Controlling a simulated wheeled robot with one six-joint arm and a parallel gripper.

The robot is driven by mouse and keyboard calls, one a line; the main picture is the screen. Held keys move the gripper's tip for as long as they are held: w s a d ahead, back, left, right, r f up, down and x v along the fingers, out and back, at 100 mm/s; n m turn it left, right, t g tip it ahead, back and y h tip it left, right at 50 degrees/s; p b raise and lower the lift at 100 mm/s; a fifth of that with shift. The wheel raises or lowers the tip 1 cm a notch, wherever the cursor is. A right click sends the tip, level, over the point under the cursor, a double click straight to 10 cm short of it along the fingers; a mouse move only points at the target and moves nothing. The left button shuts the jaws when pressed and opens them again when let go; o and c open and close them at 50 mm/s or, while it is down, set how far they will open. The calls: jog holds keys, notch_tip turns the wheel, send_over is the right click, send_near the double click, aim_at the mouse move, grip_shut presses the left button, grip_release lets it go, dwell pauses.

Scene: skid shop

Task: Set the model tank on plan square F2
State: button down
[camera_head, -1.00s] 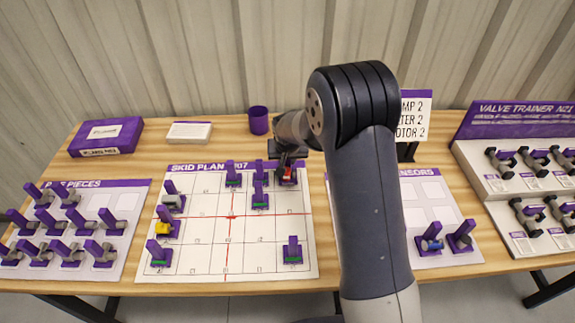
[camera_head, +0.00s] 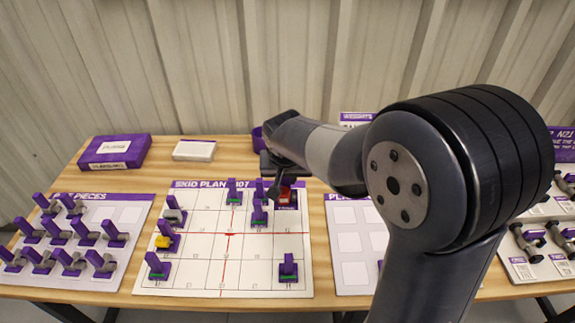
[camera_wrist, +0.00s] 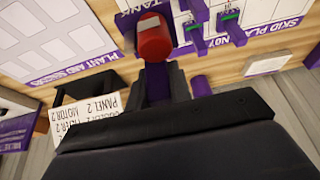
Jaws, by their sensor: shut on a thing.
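The model tank, a red cylinder on a purple base (camera_head: 286,197), is at the far right corner of the white skid plan board (camera_head: 203,270). My gripper (camera_head: 279,172) is shut on it from above and behind. In the wrist view the red tank (camera_wrist: 154,38) shows just beyond the gripper fingers (camera_wrist: 163,82). I cannot tell whether its base touches the board. The square labels are too small to read, so I cannot pick out F2. Purple pieces with green parts (camera_head: 259,216) stand close to the left of the tank.
More pieces stand along the board's left side, one with a yellow part (camera_head: 165,241). Another stands at the near right (camera_head: 288,268). A purple cup (camera_head: 258,139) is behind the gripper. My arm covers much of the sensors tray (camera_head: 349,287). The board's middle is largely clear.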

aim_at(288, 201)
jog(key=s, duration=0.1)
jog(key=s+r, duration=0.1)
jog(key=s, duration=0.1)
jog(key=shift+s+d, duration=0.1)
jog(key=shift+s+f, duration=0.1)
jog(key=shift+s, duration=0.15)
jog(key=shift+s+f, duration=0.1)
jog(key=shift+f, duration=0.1)
jog(key=shift+f+b, duration=2.05)
jog(key=shift+f, duration=0.5)
jog(key=shift+f+b, duration=2.6)
jog(key=shift+f, duration=0.15)
jog(key=shift+f+b, duration=1.55)
jog(key=shift+f, duration=0.25)
jog(key=shift+f+b, duration=0.7)
